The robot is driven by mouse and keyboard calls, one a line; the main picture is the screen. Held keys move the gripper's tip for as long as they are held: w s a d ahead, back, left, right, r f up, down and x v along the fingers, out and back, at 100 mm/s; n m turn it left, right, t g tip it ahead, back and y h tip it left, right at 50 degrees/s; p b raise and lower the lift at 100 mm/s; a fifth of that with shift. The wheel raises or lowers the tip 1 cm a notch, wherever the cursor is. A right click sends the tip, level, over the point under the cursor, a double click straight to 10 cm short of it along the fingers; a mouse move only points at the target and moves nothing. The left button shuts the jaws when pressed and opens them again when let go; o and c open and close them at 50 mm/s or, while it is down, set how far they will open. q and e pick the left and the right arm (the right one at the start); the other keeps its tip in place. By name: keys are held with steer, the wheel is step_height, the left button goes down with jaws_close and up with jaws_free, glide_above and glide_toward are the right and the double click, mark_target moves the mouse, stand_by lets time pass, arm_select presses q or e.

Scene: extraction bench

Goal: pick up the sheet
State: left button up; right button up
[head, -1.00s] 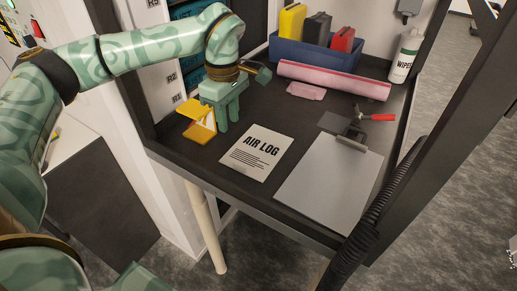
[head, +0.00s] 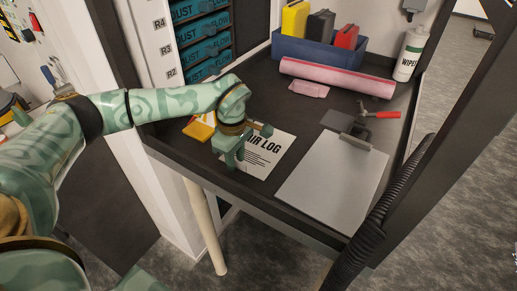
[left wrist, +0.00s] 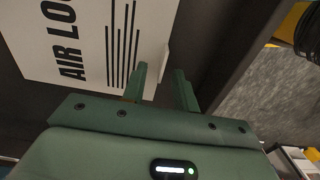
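The sheet is a white page headed AIR LOG (head: 265,158), lying on the dark bench top near its front edge. My left gripper (head: 230,164) is low at the sheet's left side and hides part of its heading. In the left wrist view the sheet (left wrist: 85,35) fills the upper left, with a small pale tab at its edge. The left gripper's fingers (left wrist: 160,70) are apart, one over the sheet and the other beyond its edge. Nothing shows gripped between them. Whether they touch the sheet is unclear. My right gripper is not in view.
A grey clipboard (head: 330,182) lies right of the sheet, with a red-handled tool (head: 385,114) behind. A yellow item (head: 199,129) is behind my gripper. A pink roll (head: 335,80), blue bin (head: 318,52) and wipes bottle (head: 409,56) stand farther back. A black hose (head: 385,210) runs at right.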

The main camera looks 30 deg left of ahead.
arm_select(q)
steer(key=shift+r, duration=0.1)
steer(key=shift+c, duration=0.3)
jaws_close()
steer(key=shift+r, duration=0.1)
